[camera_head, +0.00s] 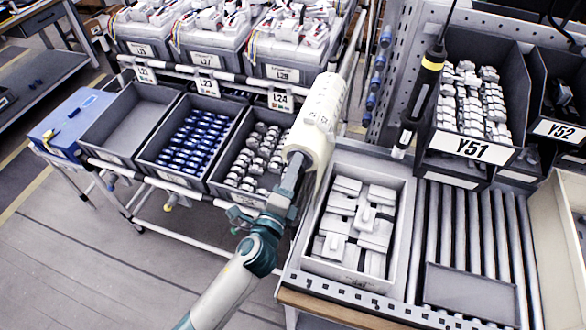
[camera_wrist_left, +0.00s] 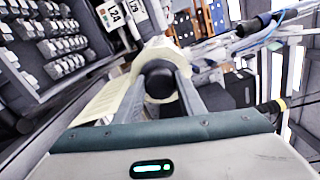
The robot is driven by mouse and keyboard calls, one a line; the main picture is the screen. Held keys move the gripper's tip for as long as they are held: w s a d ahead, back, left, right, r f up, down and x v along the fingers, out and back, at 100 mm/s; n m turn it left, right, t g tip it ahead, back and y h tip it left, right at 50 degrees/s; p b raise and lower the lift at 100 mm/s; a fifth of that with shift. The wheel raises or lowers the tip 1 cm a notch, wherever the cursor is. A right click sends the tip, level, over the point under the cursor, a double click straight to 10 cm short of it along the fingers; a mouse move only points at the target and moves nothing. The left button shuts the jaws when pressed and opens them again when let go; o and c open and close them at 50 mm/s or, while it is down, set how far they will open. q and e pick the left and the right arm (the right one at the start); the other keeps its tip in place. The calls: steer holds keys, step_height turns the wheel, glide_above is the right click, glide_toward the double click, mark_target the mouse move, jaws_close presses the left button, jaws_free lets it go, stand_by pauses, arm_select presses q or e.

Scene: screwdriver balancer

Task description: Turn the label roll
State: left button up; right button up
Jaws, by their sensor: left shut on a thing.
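The label roll (camera_head: 325,105) is a cream-white roll with a loose strip hanging down, above the bins in the middle of the head view. My left gripper (camera_head: 296,168) comes up from below and is shut at the roll's near end. In the left wrist view the two fingers (camera_wrist_left: 159,88) stand on either side of a round black end piece (camera_wrist_left: 157,74), with the white roll (camera_wrist_left: 160,50) behind it. The strip hangs to the left there. The finger contact is partly hidden in the head view. My right gripper is not in view.
A black and yellow screwdriver (camera_head: 420,95) hangs to the right of the roll. A grey bin (camera_head: 312,258) with white parts stands on the bench at right. Bins with blue parts (camera_head: 143,150) and grey parts (camera_head: 216,183) sit on the left rack. The floor at lower left is clear.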

arm_select(q)
steer(key=shift+f, duration=0.1)
steer(key=o, duration=1)
steer(key=shift+o, duration=0.2)
steer(key=shift+s, duration=0.1)
steer(key=b+v, duration=0.6)
steer(key=v, duration=1.1)
steer(key=shift+s, duration=0.1)
